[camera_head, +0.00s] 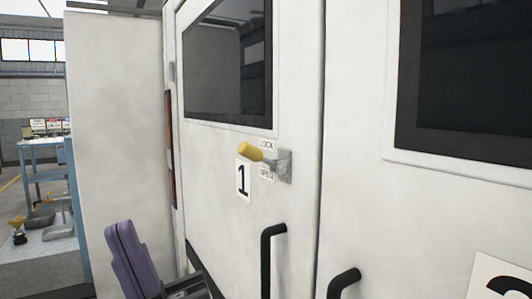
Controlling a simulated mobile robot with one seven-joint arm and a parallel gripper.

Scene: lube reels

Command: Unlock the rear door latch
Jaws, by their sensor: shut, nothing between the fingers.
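The rear door latch (284,166) is a metal plate on the white left-hand door (220,210). Its lever has a yellow grip (251,151) that points left and slightly up. A LOCK label (266,144) sits above the lever and an OPEN label (265,174) below it. The grip lies nearer the height of LOCK. My gripper (118,230), with purple parts, is at the lower left, below and left of the latch and apart from it. It is shut and empty. Its lower part is cut off by the frame's bottom edge.
A black handle (267,258) stands out below the latch; another (342,282) is on the right-hand door. A white panel (112,120) borders the doors at left. A blue bench (45,165) stands farther back. The space before the latch looks clear.

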